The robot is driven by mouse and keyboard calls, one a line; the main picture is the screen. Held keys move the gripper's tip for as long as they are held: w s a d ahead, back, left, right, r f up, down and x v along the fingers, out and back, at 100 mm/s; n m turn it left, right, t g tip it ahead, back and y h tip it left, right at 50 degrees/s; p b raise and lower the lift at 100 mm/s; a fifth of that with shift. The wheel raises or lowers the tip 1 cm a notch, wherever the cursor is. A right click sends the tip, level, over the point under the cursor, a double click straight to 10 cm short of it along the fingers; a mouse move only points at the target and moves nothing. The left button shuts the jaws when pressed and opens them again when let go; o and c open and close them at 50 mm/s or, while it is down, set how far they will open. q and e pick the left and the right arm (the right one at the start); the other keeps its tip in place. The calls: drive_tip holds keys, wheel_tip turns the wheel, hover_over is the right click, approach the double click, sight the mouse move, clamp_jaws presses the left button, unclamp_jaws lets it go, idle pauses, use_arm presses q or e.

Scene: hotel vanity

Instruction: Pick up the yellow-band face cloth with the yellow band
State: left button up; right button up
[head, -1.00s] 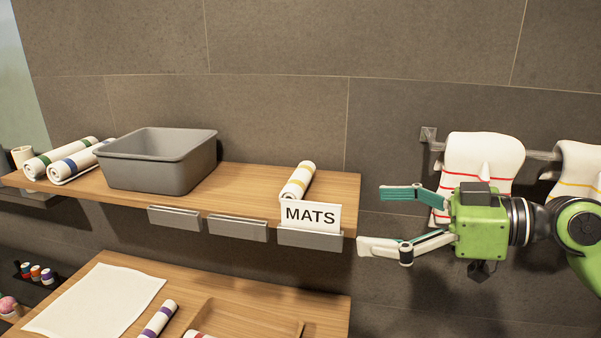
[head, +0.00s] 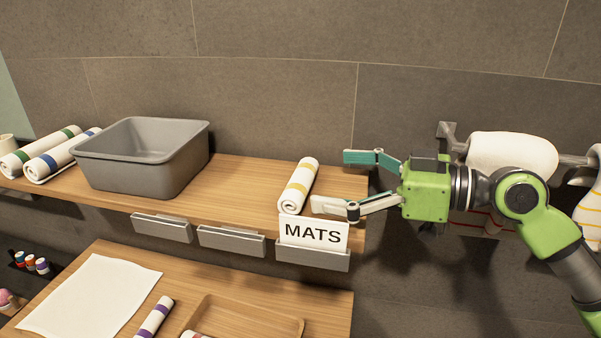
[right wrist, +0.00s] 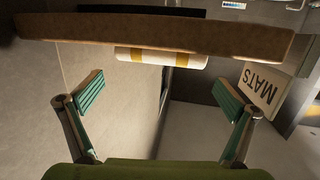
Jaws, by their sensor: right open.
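The yellow-band face cloth (head: 299,186) is a rolled white cloth with yellow bands, lying at the right end of the upper wooden shelf, behind the MATS sign. In the right wrist view the roll (right wrist: 160,57) lies crosswise beyond the fingertips, its yellow bands visible. My right gripper (head: 331,181) is open and empty, just right of the cloth, with its fingers pointing left towards it. Its two fingers (right wrist: 163,92) are spread wide in the wrist view. The lower fingertip is close to the roll; I cannot tell whether they touch. My left gripper is out of view.
The MATS sign (head: 313,232) stands at the shelf's (head: 235,182) front edge, close to the lower finger. A grey bin (head: 140,160) and green- and blue-banded rolls are farther left. A lower counter (head: 318,298) is below. Towels (head: 512,153) hang on a rail behind my right arm.

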sight(304, 174)
drive_tip(key=shift+w+a+f, duration=0.1)
drive_tip(key=shift+w+a, duration=0.2)
drive_tip(key=shift+a, duration=0.25)
drive_tip(key=p+x, duration=0.3)
drive_tip(key=x, duration=0.1)
drive_tip(key=shift+w+a+p, duration=0.1)
drive_tip(key=shift+a+p, duration=0.2)
drive_tip(key=shift+p, duration=0.05)
drive_tip(key=shift+w+a+f, duration=0.1)
drive_tip(key=shift+a+f, duration=0.1)
drive_tip(key=shift+f, duration=0.05)
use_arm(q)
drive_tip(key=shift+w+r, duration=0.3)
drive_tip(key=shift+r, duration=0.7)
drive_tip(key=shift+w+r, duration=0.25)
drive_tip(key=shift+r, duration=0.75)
use_arm(e)
drive_tip(key=shift+d, duration=0.1)
drive_tip(key=c, duration=0.7)
